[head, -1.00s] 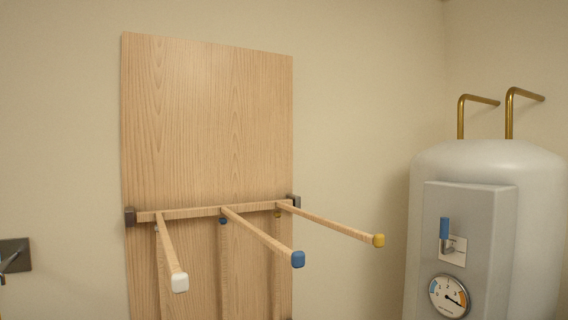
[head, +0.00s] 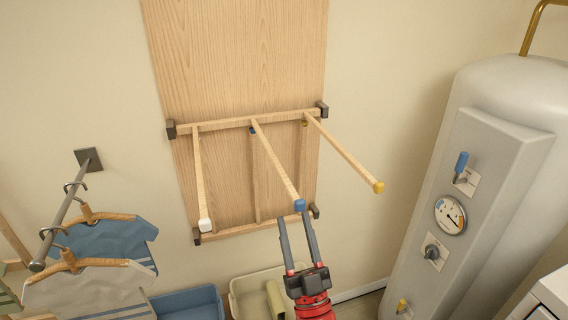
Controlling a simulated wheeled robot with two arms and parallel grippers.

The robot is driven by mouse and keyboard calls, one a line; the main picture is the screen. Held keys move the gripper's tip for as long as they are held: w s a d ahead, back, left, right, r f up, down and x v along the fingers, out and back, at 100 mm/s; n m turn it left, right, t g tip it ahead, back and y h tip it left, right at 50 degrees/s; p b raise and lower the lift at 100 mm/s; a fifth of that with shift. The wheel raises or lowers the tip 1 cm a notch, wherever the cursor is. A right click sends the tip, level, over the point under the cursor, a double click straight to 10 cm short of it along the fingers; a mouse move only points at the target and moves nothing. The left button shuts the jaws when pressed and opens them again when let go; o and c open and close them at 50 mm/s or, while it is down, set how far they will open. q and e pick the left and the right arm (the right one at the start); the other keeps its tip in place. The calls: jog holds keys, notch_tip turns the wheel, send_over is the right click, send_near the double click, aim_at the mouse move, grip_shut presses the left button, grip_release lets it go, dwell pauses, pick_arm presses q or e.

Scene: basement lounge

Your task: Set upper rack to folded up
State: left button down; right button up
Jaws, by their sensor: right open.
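The upper rack (head: 222,121) is a wooden bar on a tall wooden panel (head: 235,50). Its three rods stick out from the wall, with white (head: 206,225), blue (head: 300,205) and yellow (head: 378,187) end caps. My right gripper (head: 293,214) comes up from the bottom of the head view. It is open and empty, with its fingertips close beneath the blue cap; I cannot tell whether they touch. The lower rack (head: 258,227) has its rods upright against the panel. My left gripper is not in view.
At left, a wall rod (head: 57,215) carries hangers with blue and grey clothes. A blue bin (head: 187,302) and a cream bin (head: 245,290) stand below. A white boiler (head: 480,160) with a gauge and knobs stands at right.

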aim_at(283, 174)
jog(key=p+x, duration=0.3)
jog(key=x, duration=0.8)
jog(key=shift+p, duration=0.3)
grip_shut()
dwell(0.8)
